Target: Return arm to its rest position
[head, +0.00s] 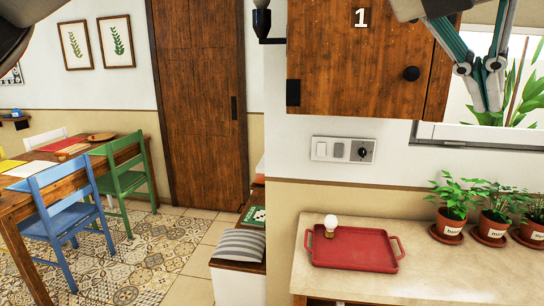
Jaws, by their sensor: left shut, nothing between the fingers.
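My left gripper (491,98) hangs at the top right of the head view, with teal linkages and grey fingers. Its fingertips are together and it holds nothing. It appears in front of the window, to the right of the wooden wall cabinet (360,65) marked 1. The top of the gripper's arm is cut off by the picture's edge. My right gripper is not in view.
A red tray (375,255) with a white bulb (331,222) lies on the counter (450,270). Potted herbs (450,212) stand at the right, below the gripper in the picture. A blue chair (62,200) and green chair (122,175) stand by the table at left.

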